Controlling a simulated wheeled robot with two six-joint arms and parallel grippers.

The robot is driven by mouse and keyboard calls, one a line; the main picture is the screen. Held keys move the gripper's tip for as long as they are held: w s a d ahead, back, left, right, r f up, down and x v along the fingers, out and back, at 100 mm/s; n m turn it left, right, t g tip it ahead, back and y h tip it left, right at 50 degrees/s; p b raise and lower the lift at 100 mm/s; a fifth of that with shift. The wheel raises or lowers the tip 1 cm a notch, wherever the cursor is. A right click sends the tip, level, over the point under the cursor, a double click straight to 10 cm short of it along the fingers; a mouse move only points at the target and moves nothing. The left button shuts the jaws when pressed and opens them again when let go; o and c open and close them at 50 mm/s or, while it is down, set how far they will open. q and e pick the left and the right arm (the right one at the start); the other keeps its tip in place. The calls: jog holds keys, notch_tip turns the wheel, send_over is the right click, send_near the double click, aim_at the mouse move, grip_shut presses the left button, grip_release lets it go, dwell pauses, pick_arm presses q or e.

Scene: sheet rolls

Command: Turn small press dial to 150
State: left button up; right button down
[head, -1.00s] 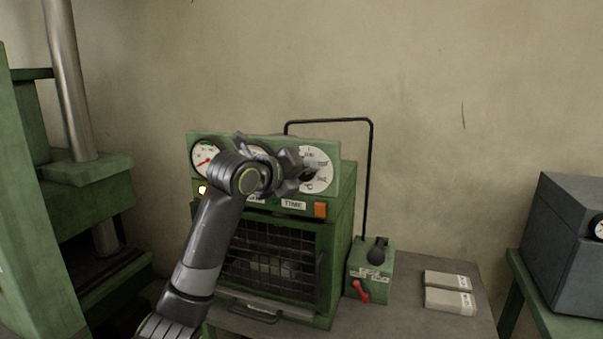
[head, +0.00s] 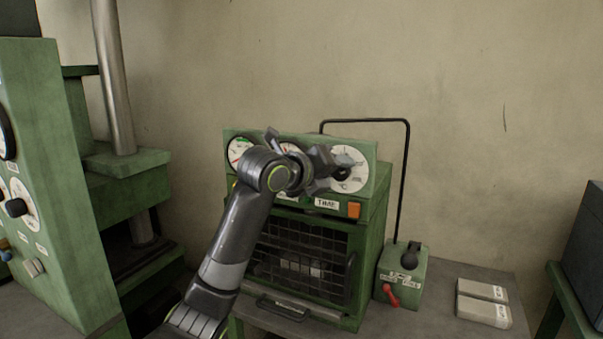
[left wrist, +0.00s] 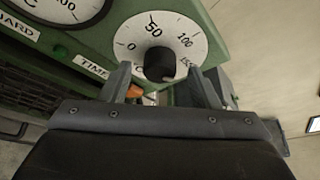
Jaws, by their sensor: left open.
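The small press (head: 375,225) is a green box with a grille door and a sloped panel. Its white dial (head: 352,157) is at the panel's right end, partly hidden by my gripper in the head view. In the left wrist view the dial face (left wrist: 140,38) shows 0, 50, 100 and a partly covered 150. A black knob (left wrist: 160,66) stands at its centre; which number it points to is unclear. My left gripper (head: 333,165) is open at the dial. In the left wrist view its fingers (left wrist: 160,72) appear either side of the knob; contact cannot be told.
A large green press (head: 60,200) with its own dial stands at the left. A green control box (head: 400,275) with a red lever and two pale blocks (head: 484,303) sit on the table right of the small press. An orange button (head: 354,210) is below the dial.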

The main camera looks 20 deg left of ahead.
pick_arm(q)
jog(key=b+v, duration=0.2)
jog(key=v, duration=1.4)
jog(key=shift+b, duration=0.4)
jog(key=shift+f, duration=0.15)
